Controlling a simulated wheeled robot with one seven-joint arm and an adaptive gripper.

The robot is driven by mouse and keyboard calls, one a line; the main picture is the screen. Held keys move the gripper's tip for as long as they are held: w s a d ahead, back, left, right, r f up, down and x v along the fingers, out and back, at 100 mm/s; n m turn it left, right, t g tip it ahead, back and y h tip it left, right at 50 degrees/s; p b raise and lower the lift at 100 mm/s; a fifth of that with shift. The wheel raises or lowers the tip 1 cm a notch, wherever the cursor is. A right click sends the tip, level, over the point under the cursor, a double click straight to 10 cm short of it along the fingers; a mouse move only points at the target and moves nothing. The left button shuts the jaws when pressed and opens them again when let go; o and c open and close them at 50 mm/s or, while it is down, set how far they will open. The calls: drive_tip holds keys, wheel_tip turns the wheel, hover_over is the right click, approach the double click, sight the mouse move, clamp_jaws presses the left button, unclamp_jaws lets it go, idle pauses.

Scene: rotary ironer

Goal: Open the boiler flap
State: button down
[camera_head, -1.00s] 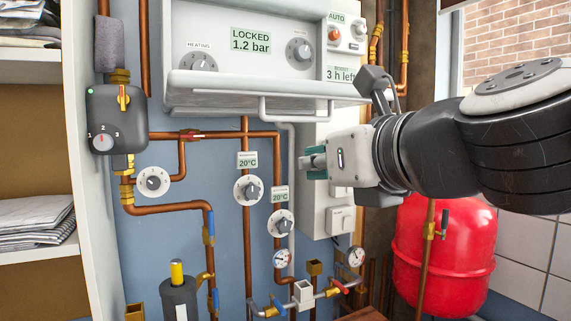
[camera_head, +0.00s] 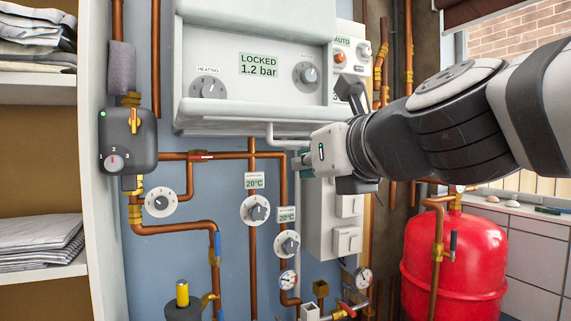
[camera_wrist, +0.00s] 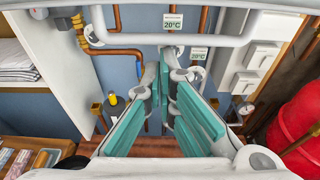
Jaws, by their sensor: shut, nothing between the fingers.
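The white boiler (camera_head: 255,18) hangs on the blue wall, top middle in the head view. Its recessed front carries a display reading LOCKED 1.2 bar (camera_head: 258,66) and two dials. A white lip (camera_head: 250,118) runs along its lower edge; I cannot tell for sure how the flap itself stands. A white bar handle (camera_head: 285,143) hangs below the lip, and a white bar crosses the top of the wrist view (camera_wrist: 180,39). My gripper (camera_head: 301,163) is shut and empty, just below the bar's right part; contact is unclear. Its teal fingers show in the wrist view (camera_wrist: 167,110).
Copper pipes (camera_head: 250,200), round dials (camera_head: 255,210) and gauges lie below the boiler. A white switch box (camera_head: 325,215) is close behind my gripper. A red tank (camera_head: 455,265) stands lower right. Shelves (camera_head: 45,90) with folded cloth are at left.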

sight(301, 144)
drive_tip(key=shift+s+d+r+g+h+p, duration=0.15)
drive_tip(key=shift+r+p, duration=0.75)
drive_tip(key=shift+p, duration=0.9)
drive_tip(key=shift+s+r+g+h+p, duration=0.2)
drive_tip(key=shift+r+p, duration=0.7)
drive_tip(key=shift+p, duration=0.9)
drive_tip(key=shift+f, duration=0.1)
